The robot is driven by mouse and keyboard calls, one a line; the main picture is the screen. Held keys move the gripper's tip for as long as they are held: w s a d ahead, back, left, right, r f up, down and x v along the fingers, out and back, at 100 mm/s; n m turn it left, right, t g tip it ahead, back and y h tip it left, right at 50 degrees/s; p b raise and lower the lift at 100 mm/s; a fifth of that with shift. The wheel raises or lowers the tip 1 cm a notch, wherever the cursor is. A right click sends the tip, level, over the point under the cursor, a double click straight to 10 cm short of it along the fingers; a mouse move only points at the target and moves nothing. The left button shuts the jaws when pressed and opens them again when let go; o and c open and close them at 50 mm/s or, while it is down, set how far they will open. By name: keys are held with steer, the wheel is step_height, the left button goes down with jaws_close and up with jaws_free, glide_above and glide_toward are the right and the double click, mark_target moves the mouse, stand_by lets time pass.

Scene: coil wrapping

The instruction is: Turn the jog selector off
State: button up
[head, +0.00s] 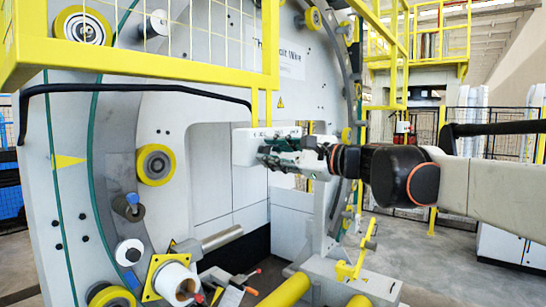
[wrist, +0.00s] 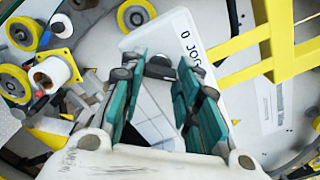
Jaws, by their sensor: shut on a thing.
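The jog selector (wrist: 160,66) is a small dark knob on a white control box (wrist: 165,38). In the wrist view it sits between my fingertips, which hide its sides. The box face carries the marks "0" and "JOG". The knob's exact pointing direction is hard to tell. My gripper (wrist: 157,72) has teal-sided fingers with dark tips and is shut on the knob. In the head view the white box (head: 243,148) is in front of the machine's opening, and my gripper (head: 278,150) reaches it from the right, covering the knob.
A yellow guard frame (head: 150,66) hangs above the box. The large grey coil-wrapping machine (head: 70,210) with yellow rollers (head: 155,165) stands behind and to the left. A dark bent bar (head: 130,88) crosses the left. A yellow bracket (head: 350,262) is lower right.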

steer(key=shift+n+b, duration=0.5)
steer(key=shift+n, duration=3.4)
steer(key=shift+f+n, duration=0.1)
steer(key=shift+n, duration=0.2)
steer(key=o, duration=1.1)
steer(key=shift+c, duration=0.2)
steer(key=v, duration=0.7)
steer(key=shift+s+d, duration=0.2)
